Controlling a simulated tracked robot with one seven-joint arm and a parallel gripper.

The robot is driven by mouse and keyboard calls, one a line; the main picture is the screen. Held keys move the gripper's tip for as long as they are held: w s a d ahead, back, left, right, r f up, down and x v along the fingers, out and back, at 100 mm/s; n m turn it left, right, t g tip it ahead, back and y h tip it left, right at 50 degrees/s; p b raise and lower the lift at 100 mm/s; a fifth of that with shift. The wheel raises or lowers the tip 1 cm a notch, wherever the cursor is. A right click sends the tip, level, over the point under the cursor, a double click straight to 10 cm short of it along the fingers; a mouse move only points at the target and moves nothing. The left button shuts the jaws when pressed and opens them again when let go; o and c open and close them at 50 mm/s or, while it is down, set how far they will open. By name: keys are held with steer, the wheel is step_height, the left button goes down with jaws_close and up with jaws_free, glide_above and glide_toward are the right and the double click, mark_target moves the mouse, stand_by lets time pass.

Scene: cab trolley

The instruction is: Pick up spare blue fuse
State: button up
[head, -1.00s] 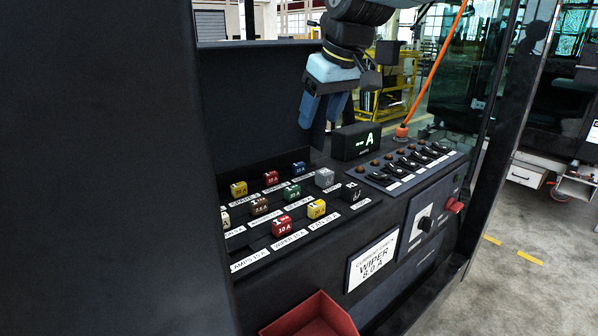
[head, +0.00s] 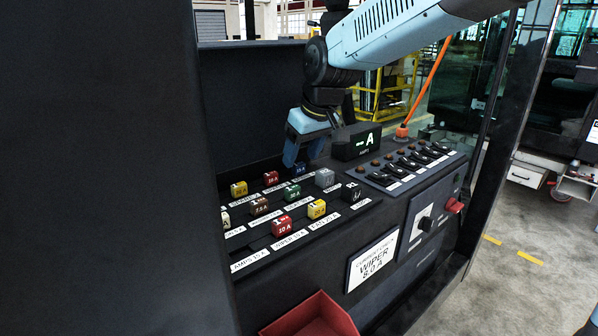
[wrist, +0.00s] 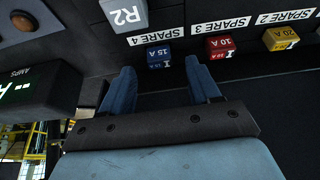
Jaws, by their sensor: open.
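The spare blue fuse (wrist: 159,58), marked 15 A, sits on the dark panel beside the label "SPARE 4" (wrist: 156,37). In the head view the blue fuse (head: 299,168) is at the back row's right end, partly behind my gripper. My gripper (head: 302,162) points down at the back row from above. In the wrist view its two blue fingers (wrist: 162,73) are open and empty, with the fuse between and just beyond their tips. I cannot tell whether either finger touches it.
A red 10 A fuse (wrist: 220,47) and a yellow 20 A fuse (wrist: 281,39) stand in the same row. The grey R2 block (wrist: 124,14) and the amps display (head: 357,142) are close by. A red tray (head: 310,316) lies at the front.

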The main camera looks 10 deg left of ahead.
steer(key=shift+x, duration=1.45)
steer(key=c, duration=1.1)
steer(key=shift+r, duration=0.2)
steer(key=shift+r, duration=0.3)
step_height(320, 180, up, 2)
steer(key=shift+r, duration=0.25)
steer(key=s+d+r, duration=0.1)
steer(key=s+r, duration=0.2)
steer(key=s, duration=0.1)
steer(key=s+d+r, duration=0.2)
steer(key=s+r, duration=0.1)
steer(key=s, duration=0.2)
steer(key=s+d+r, duration=0.1)
steer(key=s+r, duration=0.2)
steer(key=s, duration=0.1)
steer(key=shift+s+d+r, duration=0.15)
steer(key=shift+d+r, duration=0.2)
